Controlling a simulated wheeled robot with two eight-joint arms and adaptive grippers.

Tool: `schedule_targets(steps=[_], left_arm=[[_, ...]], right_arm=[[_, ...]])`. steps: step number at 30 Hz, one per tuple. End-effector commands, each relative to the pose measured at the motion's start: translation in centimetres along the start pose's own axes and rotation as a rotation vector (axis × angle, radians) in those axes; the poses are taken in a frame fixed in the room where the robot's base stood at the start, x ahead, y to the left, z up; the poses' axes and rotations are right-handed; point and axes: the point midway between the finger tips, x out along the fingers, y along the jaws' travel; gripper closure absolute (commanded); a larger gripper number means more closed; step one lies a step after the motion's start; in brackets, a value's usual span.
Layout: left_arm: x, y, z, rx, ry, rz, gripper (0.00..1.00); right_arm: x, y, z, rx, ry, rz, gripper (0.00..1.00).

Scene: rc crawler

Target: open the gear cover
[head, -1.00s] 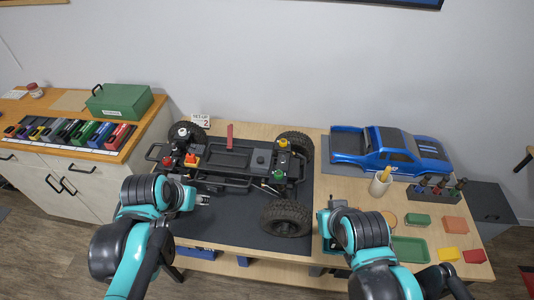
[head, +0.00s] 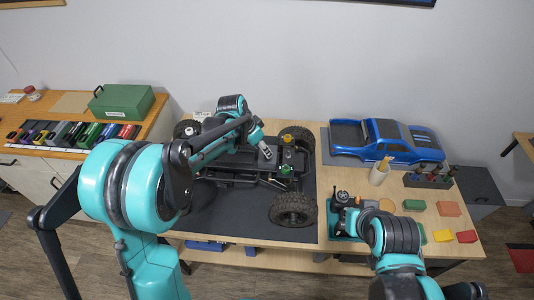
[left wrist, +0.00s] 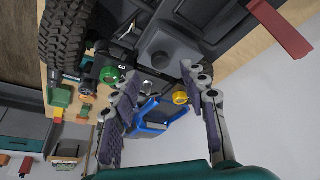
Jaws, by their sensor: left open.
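The crawler chassis (head: 238,182) lies on a dark mat, wheels out, its left part partly hidden by my left arm. A dark grey block with a raised square top (left wrist: 165,48), which may be the gear cover, is on the chassis in the left wrist view; I cannot tell for sure. My left gripper (head: 267,152) hangs over the chassis in the head view. Its two fingers (left wrist: 160,72) are open and empty, pointing toward the block, apart from it. A yellow cap (left wrist: 181,98) shows near one finger. My right gripper (head: 345,212) is low at the table's right; its jaws are unclear.
A green cap (left wrist: 110,74) and a tyre (left wrist: 62,38) are close by. The blue body shell (head: 385,145), a cup (head: 379,174) and a tool rack (head: 428,180) stand at right. The front mat (head: 230,225) is clear.

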Motion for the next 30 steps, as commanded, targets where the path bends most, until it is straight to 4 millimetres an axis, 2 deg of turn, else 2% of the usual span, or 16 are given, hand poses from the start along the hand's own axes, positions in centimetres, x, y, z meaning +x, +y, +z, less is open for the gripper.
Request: schedule_targets(steps=[3, 7, 11, 18, 20, 23, 24, 30], left_arm=[[2.2, 0.0, 0.1, 0.0, 0.0, 0.0, 0.56], [3.6, 0.0, 0.0, -0.001, 0.0, -0.001, 0.56], [4.3, 0.0, 0.0, -0.002, 0.0, -0.001, 0.56], [4.3, 0.0, 0.0, -0.002, 0.0, -0.001, 0.56], [4.3, 0.0, 0.0, -0.002, 0.0, -0.001, 0.69], [4.3, 0.0, 0.0, -0.002, 0.0, -0.001, 0.96], [4.3, 0.0, 0.0, -0.002, 0.0, -0.001, 1.0], [4.2, 0.0, 0.0, -0.003, -0.002, 0.001, 1.0]], right_arm=[[0.5, 0.0, 0.3, 0.0, 0.0, 0.0, 1.0], [0.7, 0.0, 0.5, 0.0, 0.0, 0.0, 1.0], [0.8, 0.0, 0.6, 0.0, 0.0, 0.0, 1.0], [0.8, 0.0, 0.5, 0.0, 0.0, 0.0, 1.0], [0.8, 0.0, 0.5, 0.0, 0.0, 0.0, 1.0], [0.8, 0.0, 0.5, 0.0, 0.0, 0.0, 1.0], [0.8, 0.0, 0.5, 0.0, 0.0, 0.0, 1.0], [0.7, 0.0, 0.5, 0.0, 0.0, 0.0, 1.0]])
